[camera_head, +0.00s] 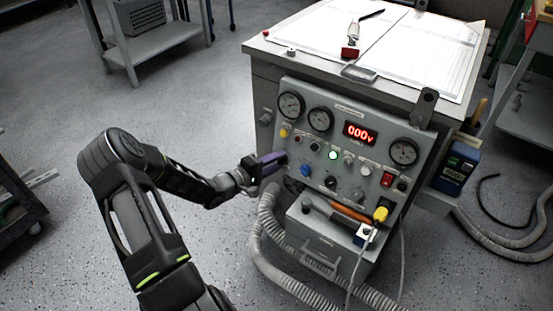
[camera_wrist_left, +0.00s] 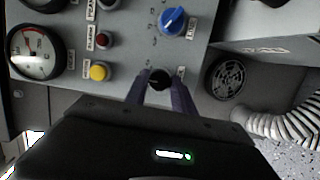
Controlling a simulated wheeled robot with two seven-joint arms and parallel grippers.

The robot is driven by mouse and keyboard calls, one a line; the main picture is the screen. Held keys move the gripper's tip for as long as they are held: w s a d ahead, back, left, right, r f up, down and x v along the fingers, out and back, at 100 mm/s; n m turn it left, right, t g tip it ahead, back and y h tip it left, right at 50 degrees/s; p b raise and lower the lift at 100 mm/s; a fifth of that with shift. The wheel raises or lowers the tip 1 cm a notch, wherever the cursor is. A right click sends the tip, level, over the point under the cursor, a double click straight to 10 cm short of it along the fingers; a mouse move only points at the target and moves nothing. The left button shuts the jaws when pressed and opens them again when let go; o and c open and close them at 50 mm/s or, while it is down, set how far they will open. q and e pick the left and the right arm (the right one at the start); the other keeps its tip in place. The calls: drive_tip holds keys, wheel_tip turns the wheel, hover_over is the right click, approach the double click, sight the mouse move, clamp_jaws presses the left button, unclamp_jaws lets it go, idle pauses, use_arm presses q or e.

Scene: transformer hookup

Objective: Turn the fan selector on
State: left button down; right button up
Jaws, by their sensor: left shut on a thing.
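The grey control panel (camera_head: 345,150) stands upright on the front of the bench and also fills the top of the left wrist view (camera_wrist_left: 125,55). A small black knob (camera_wrist_left: 158,78), apparently the fan selector, is at the panel's lower left edge, near a round vent grille (camera_wrist_left: 228,78). My left gripper (camera_head: 280,159) reaches the panel from the left. In the left wrist view its two purple fingers (camera_wrist_left: 160,86) are shut on the black knob, one on each side. In the head view the gripper hides this knob. The knob's label and setting cannot be read. My right gripper is not in view.
A blue knob (camera_wrist_left: 173,21) and a yellow button (camera_wrist_left: 99,71) are close to the fingers. The red display (camera_head: 360,133) reads 000V. A ribbed hose (camera_head: 268,240) hangs below the gripper. A drawer box (camera_head: 318,245) juts out under the panel.

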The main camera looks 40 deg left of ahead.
use_arm(q)
drive_tip(key=m, duration=0.4)
drive_tip(key=m+g+y+p, duration=0.1)
drive_tip(key=m, duration=0.3)
drive_tip(key=shift+g, duration=0.3)
idle(0.3)
drive_tip(key=c, duration=1.1)
unclamp_jaws()
drive_tip(key=shift+r, duration=0.1)
drive_tip(key=p+v, duration=0.1)
drive_tip(key=v, duration=0.6)
drive_tip(key=shift+s+d+r+p, duration=0.1)
drive_tip(key=shift+s+p, duration=0.2)
drive_tip(key=shift+s, duration=0.05)
